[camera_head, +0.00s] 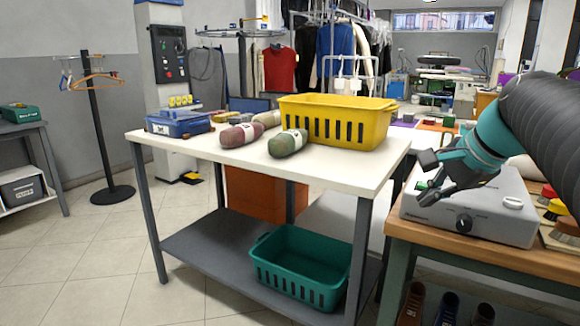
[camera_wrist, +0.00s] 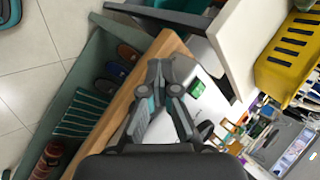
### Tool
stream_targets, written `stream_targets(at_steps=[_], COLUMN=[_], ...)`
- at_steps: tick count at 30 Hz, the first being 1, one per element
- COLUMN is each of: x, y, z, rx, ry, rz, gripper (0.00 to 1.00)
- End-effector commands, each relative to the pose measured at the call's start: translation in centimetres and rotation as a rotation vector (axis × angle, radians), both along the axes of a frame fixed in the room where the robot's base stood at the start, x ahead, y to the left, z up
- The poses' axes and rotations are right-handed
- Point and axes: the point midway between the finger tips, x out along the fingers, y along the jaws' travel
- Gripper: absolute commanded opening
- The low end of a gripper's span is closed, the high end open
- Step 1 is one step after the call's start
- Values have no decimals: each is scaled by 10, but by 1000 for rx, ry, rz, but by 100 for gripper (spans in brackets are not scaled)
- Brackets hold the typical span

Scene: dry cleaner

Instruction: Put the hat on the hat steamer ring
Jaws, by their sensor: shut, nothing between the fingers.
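I cannot make out a hat in either view. A grey box-shaped appliance (camera_head: 475,215) with a black front knob stands on the wooden-topped bench at the right. It may be the hat steamer, but I cannot make out a ring on it. My gripper (camera_head: 424,174) is shut and empty above the left part of this appliance, and my arm hides part of its top. In the wrist view my gripper (camera_wrist: 160,78) has its fingers together, with the appliance's pale top (camera_wrist: 210,98) beyond them.
A white-topped table (camera_head: 320,165) carries a yellow basket (camera_head: 335,120), rolled bundles (camera_head: 288,143) and a blue box (camera_head: 178,124). A teal basket (camera_head: 298,268) sits on its lower shelf. Brushes (camera_head: 567,222) lie right of the appliance; shoes (camera_head: 447,308) stand below the wooden bench (camera_head: 500,256).

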Motion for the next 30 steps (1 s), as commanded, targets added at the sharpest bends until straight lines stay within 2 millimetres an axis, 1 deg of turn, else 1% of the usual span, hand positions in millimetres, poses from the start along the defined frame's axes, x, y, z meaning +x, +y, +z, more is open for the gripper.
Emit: stream_targets(at_steps=[1,3,5,9,13,18,21,25,26,27,30], x=[-13,-29,-43,-78,-110,-148,-164,-176,-177,-178,-179], y=[15,29,40,61,76,88,91,93,93,93,93], z=[-11,-28,-42,-78,-113,-157,-178,-193,-195,-197,-199], rx=[-54,-133,-200,-358,-503,-681,-758,-819,-828,-835,-841], ry=[-3,-5,-9,-21,-36,-61,-73,-85,-86,-87,-87], rz=[61,146,222,407,589,821,927,1010,1020,1030,1040], gripper=[0,0,0,0,0,0,0,0,8,18,18])
